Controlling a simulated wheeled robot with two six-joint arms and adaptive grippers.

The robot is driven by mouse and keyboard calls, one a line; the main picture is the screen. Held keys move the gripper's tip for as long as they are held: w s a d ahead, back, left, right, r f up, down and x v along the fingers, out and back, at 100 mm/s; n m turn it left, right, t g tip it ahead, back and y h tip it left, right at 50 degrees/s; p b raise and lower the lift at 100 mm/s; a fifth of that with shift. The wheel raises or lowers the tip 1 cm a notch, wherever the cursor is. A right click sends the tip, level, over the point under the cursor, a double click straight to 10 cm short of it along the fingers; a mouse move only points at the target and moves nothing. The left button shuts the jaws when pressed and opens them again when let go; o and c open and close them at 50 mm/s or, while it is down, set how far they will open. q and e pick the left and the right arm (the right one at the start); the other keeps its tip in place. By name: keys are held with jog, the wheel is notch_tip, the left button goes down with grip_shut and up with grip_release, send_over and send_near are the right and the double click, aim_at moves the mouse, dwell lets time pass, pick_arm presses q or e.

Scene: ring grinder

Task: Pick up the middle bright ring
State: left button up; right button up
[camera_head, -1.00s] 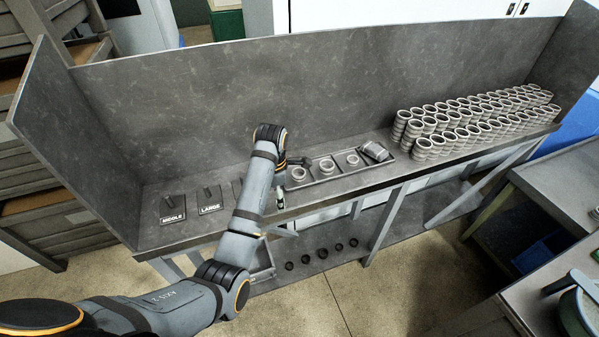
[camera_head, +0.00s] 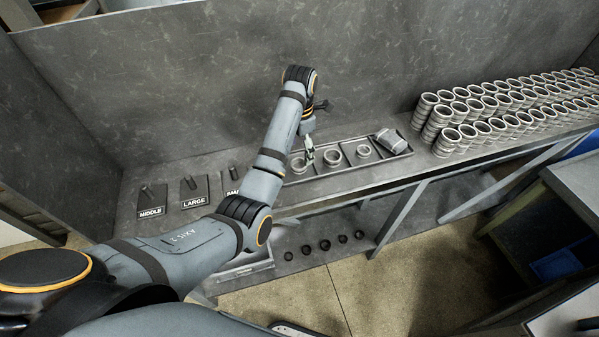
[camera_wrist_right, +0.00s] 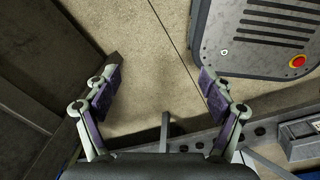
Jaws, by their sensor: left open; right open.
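A dark compartment tray (camera_head: 325,172) on the grey bench holds three bright rings in a row. The left ring (camera_head: 298,165) is partly behind my gripper. The middle ring (camera_head: 332,157) and the right ring (camera_head: 364,151) lie flat in their own compartments. My left gripper (camera_head: 310,158) hangs pointing down over the tray's left part, between the left and middle rings. It looks empty; its small fingers are hard to make out. My right gripper (camera_wrist_right: 159,75) is open and empty in the right wrist view, over the floor, away from the rings.
Stacks of many rings (camera_head: 500,112) stand to the right. Labelled posts, MIDDLE (camera_head: 151,201) and LARGE (camera_head: 194,190), stand at the left. Dark rings (camera_head: 324,245) sit on the lower shelf. A tall back panel (camera_head: 220,90) closes the bench.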

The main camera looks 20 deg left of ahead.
aim_at(299, 160)
pick_arm(q)
jog(key=shift+w+f, duration=0.2)
jog(key=shift+w, duration=0.05)
jog(key=shift+s+a+f+b, duration=0.1)
jog(key=shift+s+f+b, duration=0.1)
jog(key=shift+f+b, duration=0.25)
jog(key=shift+s+f+b, duration=0.2)
jog(key=shift+f, duration=0.35)
notch_tip(299, 160, down, 3)
jog(key=shift+r+p, duration=0.2)
jog(key=shift+p, duration=0.15)
jog(key=shift+c, duration=1)
jog(key=c, duration=1.1)
pick_arm(e)
jog(key=w, duration=0.3)
jog(key=shift+w+a+f+t, duration=0.15)
jog(key=shift+f+t, duration=0.15)
pick_arm(q)
jog(key=shift+r, duration=0.1)
pick_arm(e)
jog(key=shift+r, duration=0.1)
